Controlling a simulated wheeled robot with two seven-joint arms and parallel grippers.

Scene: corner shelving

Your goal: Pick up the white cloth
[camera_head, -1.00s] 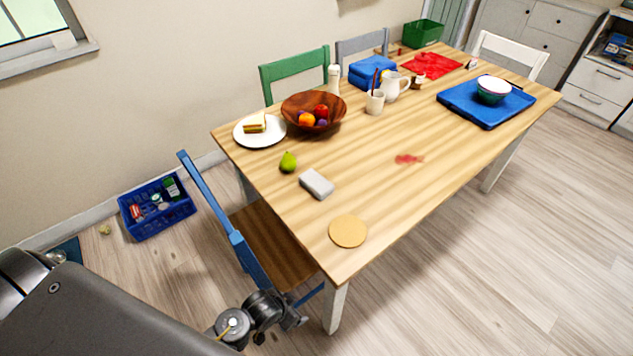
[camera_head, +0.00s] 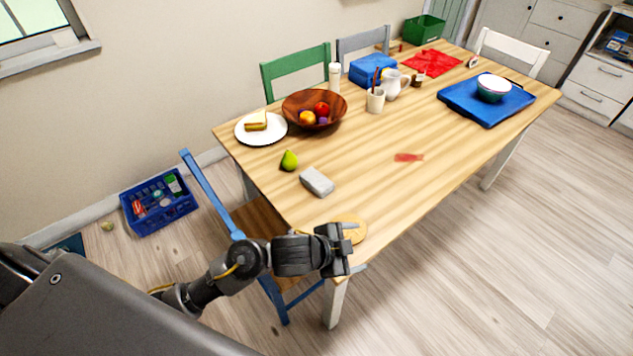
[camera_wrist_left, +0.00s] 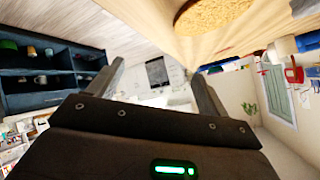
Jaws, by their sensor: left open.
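A small folded white-grey cloth (camera_head: 317,181) lies on the wooden table (camera_head: 380,160), near its left front part, beside a green pear. My left gripper (camera_head: 352,244) is at the table's near corner, beside the round cork mat (camera_head: 355,230) and partly covering it. The cloth is apart from the gripper, farther back on the table. In the left wrist view the two fingers (camera_wrist_left: 157,85) stand apart with nothing between them. The cloth does not show in the left wrist view. My right gripper is in neither view.
A pear (camera_head: 289,160), a plate with a sandwich (camera_head: 275,139) and a wooden fruit bowl (camera_head: 335,103) stand behind the cloth. A red stain (camera_head: 408,157) marks the table. A blue chair (camera_head: 210,192) stands at the left end. A blue tray (camera_head: 470,108) lies farther right.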

